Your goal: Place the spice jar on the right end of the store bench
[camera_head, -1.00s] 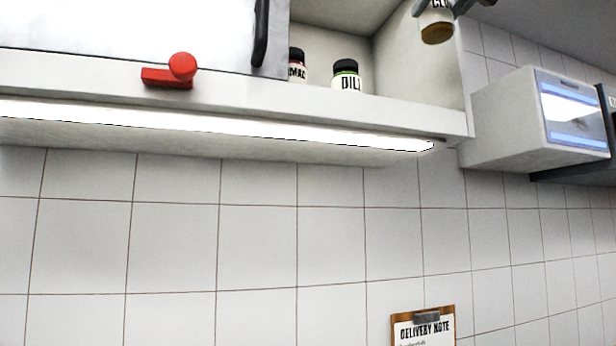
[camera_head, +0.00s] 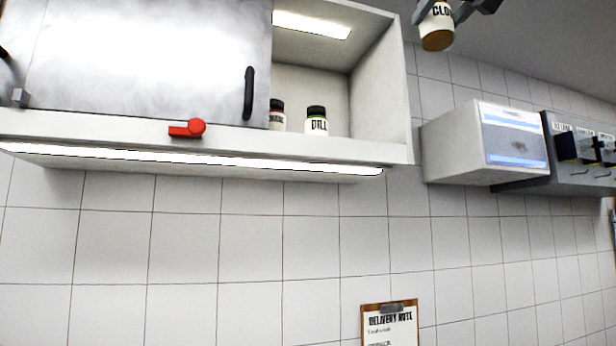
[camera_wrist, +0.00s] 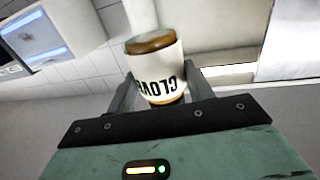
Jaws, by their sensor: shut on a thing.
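The spice jar (camera_head: 437,28) has a white label that starts with "CLO" and brown contents. It is at the top right in the head view, in the air and outside the open cupboard. My gripper (camera_head: 449,12) is shut on it, with part of the gripper cut off by the frame's top edge. In the wrist view the jar (camera_wrist: 157,70) sits between the two fingers of my gripper (camera_wrist: 155,92), its label reading "CLOV" upside down. The store bench is not in view.
A wall cupboard (camera_head: 408,152) has a sliding door (camera_head: 140,70), a red latch (camera_head: 188,128) and a dill jar (camera_head: 316,121) beside another jar (camera_head: 277,115). A box with a screen (camera_head: 455,148) hangs to the right. A delivery note (camera_head: 390,325) hangs below on the tiled wall.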

